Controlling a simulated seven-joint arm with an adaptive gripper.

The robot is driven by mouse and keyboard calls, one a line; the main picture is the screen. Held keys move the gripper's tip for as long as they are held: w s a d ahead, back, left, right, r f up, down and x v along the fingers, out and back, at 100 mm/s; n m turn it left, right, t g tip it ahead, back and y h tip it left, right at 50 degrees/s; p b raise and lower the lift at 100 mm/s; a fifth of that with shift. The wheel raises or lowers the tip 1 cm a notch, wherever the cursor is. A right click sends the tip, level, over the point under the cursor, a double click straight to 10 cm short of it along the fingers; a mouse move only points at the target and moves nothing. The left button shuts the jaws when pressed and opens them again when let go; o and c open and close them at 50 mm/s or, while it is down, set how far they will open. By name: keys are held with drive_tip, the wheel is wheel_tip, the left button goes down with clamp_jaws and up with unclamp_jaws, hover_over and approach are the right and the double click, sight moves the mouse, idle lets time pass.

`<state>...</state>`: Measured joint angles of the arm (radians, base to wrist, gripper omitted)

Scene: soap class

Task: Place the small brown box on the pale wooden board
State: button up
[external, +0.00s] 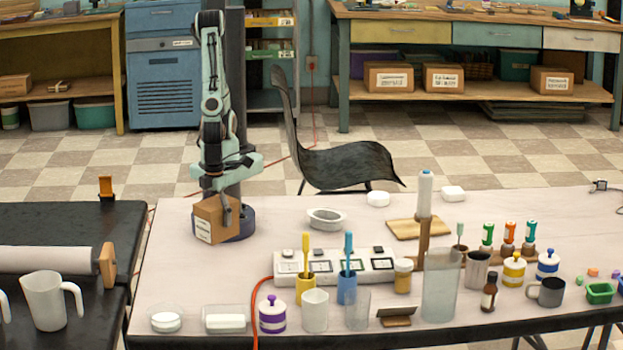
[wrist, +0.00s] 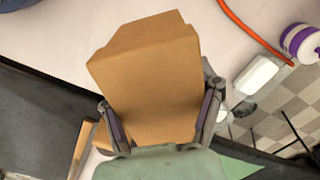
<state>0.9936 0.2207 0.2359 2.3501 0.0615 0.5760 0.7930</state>
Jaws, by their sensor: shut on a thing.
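The small brown box (external: 213,222) is between the fingers of my gripper (external: 222,200) in the external view, near the left part of the table. A white label shows on its lower front side. In the wrist view the box (wrist: 150,80) fills the middle, and my gripper (wrist: 160,115) is shut on it with a finger on each side. I cannot tell whether the box touches the table. The pale wooden board (external: 408,230) lies flat to the right of the box, behind the white multi-socket unit, partly hidden by an upright wooden post.
A white bowl (external: 327,219) stands between the box and the board. The white unit (external: 335,266), yellow cup (external: 305,288) and blue cup (external: 347,287) stand in front. A tall white-topped bottle (external: 425,193) rises at the board. An orange cable (external: 256,310) crosses the table's front left.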

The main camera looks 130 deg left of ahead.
drive_tip(key=w+a+r+n, duration=0.1)
drive_tip(key=w+a, duration=0.5)
drive_tip(key=a, duration=0.3)
drive_tip(key=w+a+r+n, duration=0.1)
drive_tip(key=w+a+r, duration=0.1)
drive_tip(key=w+a, duration=0.5)
drive_tip(key=s+a+n, duration=0.4)
drive_tip(key=a, duration=0.7)
drive_tip(key=s+a+n, duration=0.3)
drive_tip(key=a, duration=0.9)
approach(396, 227)
drive_tip(key=shift+s+d+f, duration=0.2)
drive_tip(key=shift+s+f, duration=0.1)
drive_tip(key=shift+w+a+f, duration=0.25)
drive_tip(key=shift+w+f, duration=0.05)
drive_tip(key=shift+f, duration=1.65)
